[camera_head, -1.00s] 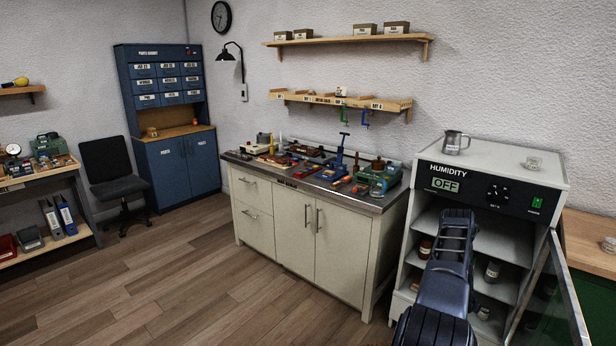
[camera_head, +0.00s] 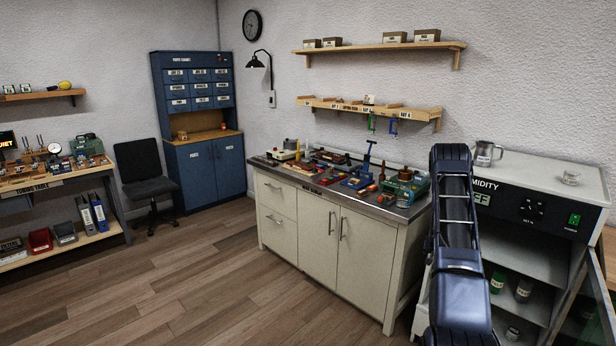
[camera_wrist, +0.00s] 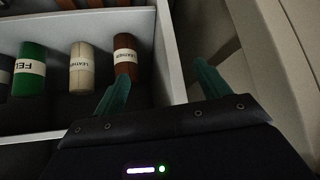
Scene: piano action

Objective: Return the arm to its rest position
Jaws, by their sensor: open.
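My gripper (camera_wrist: 160,88) shows in the wrist view with its two teal fingers spread apart and nothing between them. It is in front of the side wall at the edge of the humidity cabinet's shelf. A brown jar labelled leather (camera_wrist: 125,62) stands just behind the left finger; I cannot tell whether they touch. My arm (camera_head: 456,240) rises in front of the humidity cabinet (camera_head: 540,225) in the head view and covers part of its front. The gripper itself is hidden in the head view.
A cream jar (camera_wrist: 81,68) and a green jar (camera_wrist: 31,68) stand on the cabinet shelf. The cabinet's glass door (camera_head: 592,300) hangs open at the right. A cluttered workbench (camera_head: 340,245) stands left of my arm. The wood floor (camera_head: 190,280) at left is clear.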

